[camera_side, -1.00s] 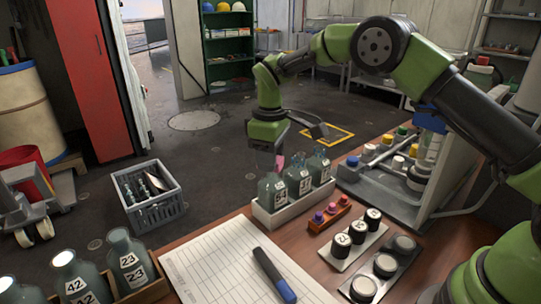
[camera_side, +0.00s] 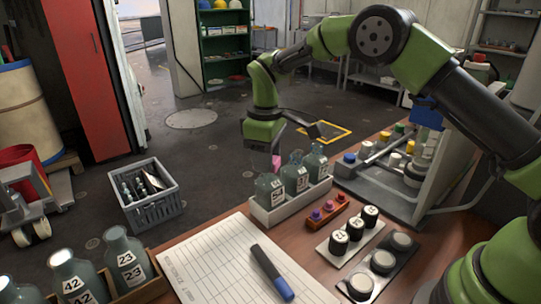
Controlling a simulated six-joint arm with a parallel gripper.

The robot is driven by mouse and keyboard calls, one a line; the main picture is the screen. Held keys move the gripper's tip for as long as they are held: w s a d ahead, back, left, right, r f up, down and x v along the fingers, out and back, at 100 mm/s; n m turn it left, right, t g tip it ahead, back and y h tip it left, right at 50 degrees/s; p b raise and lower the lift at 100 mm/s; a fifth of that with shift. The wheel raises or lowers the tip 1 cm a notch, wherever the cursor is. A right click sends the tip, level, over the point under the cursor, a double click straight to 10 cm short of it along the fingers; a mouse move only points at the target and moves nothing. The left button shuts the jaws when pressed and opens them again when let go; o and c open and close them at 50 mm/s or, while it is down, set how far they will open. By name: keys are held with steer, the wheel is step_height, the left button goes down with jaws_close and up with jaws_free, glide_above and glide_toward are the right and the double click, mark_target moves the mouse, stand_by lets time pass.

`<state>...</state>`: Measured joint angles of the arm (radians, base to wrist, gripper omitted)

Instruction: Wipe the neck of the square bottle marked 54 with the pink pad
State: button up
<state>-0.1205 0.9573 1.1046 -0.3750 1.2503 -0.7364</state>
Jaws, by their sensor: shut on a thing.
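The square bottle marked 54 (camera_side: 268,190) is a grey-green glass bottle at the left end of a white tray (camera_side: 291,208). It stands upright beside other bottles. My gripper (camera_side: 271,155) points down above it and is shut on the pink pad (camera_side: 276,162). The pad shows as a small pink patch at the height of the bottle's neck, at its right side in the picture. The jaws are small and dark here, and I cannot tell whether the pad touches the neck.
Two more square bottles (camera_side: 296,178) (camera_side: 316,163) share the tray. A paper sheet (camera_side: 215,262) with a marker (camera_side: 271,272) lies in front. A rack of small coloured caps (camera_side: 327,211) and black-topped jars (camera_side: 347,230) stand right. Bottles marked 42 (camera_side: 77,280) and 23 (camera_side: 127,256) stand front left.

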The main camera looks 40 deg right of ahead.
steer(key=shift+d, duration=0.1)
steer(key=shift+d, duration=0.8)
steer(key=shift+w, duration=0.1)
steer(key=shift+w+a+f, duration=0.2)
steer(key=shift+w+a, duration=0.15)
steer(key=shift+a, duration=0.15)
steer(key=shift+s, duration=1)
steer(key=shift+w+a, duration=0.1)
